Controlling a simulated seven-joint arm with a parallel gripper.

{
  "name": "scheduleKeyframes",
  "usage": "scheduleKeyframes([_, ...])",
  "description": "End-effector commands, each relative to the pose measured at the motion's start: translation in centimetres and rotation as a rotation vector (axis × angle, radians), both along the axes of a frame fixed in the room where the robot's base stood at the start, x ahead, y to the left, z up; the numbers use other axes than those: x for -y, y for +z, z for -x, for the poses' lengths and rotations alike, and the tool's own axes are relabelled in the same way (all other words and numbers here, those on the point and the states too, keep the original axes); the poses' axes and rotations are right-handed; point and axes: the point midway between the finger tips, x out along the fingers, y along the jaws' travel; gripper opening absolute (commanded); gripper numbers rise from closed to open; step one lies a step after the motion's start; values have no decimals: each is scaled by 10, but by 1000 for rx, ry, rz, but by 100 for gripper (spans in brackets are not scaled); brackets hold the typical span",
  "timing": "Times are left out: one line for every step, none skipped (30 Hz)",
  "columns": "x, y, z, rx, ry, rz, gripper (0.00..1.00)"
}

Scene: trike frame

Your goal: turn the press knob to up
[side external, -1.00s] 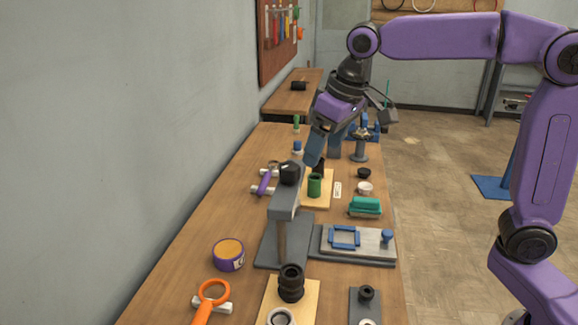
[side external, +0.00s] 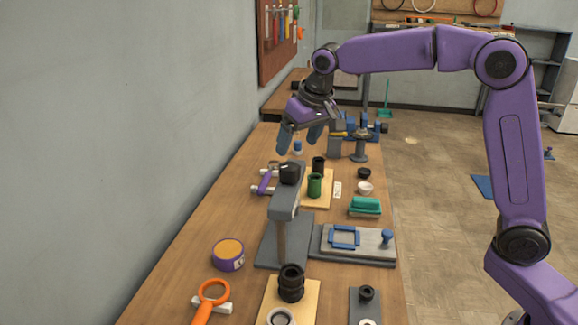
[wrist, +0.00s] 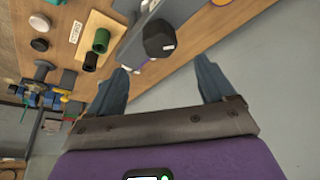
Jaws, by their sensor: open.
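The press (side external: 285,207) is a grey column with an overhanging head on a dark base, standing mid-bench. Its black knob (side external: 290,173) sits on top of the head. In the wrist view the knob (wrist: 159,38) shows as a black faceted cap with a small white mark, just beyond the fingertips. Which setting it points to I cannot tell. My gripper (side external: 299,143) is open and empty, above and behind the press in the side view. In the wrist view its two blue-grey fingers (wrist: 163,70) are spread wide, with the knob ahead of the gap and not between them.
A green cylinder (side external: 314,185) and a black one (side external: 318,166) stand on a wooden board beside the press. A purple part (side external: 265,183) lies to the left. A plate with a blue frame (side external: 345,237) is at front right. The wall runs along the left.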

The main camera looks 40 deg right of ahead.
Motion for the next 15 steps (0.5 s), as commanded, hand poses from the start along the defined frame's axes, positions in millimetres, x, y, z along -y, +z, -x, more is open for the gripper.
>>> scheduleKeyframes([0, -10, -3, -5, 0, 3, 83])
scheduleKeyframes([0, -16, -6, -4, 0, 3, 83])
scheduleKeyframes([0, -22, -8, -5, 0, 3, 83])
scheduleKeyframes([0, -28, -11, -3, 0, 2, 83])
scheduleKeyframes([-1, -33, -12, -5, 1, 3, 83])
scheduleKeyframes([-1, -39, -15, -3, 1, 2, 83])
scheduleKeyframes([-2, -44, -17, -4, 1, 3, 83])
scheduleKeyframes([-2, -49, -19, -3, 1, 2, 83])
scheduleKeyframes([-1, -55, -22, -3, 0, 2, 83])
scheduleKeyframes([-1, -59, -23, -4, 0, 3, 83])
scheduleKeyframes([-2, -62, -25, -2, 1, 1, 83])
scheduleKeyframes([-2, -67, -27, -3, 1, 2, 83])
scheduleKeyframes([-3, -70, -28, -3, 1, 2, 83])
scheduleKeyframes([-3, -72, -29, -2, 1, 1, 83])
scheduleKeyframes([-3, -75, -31, -1, 1, 0, 83])
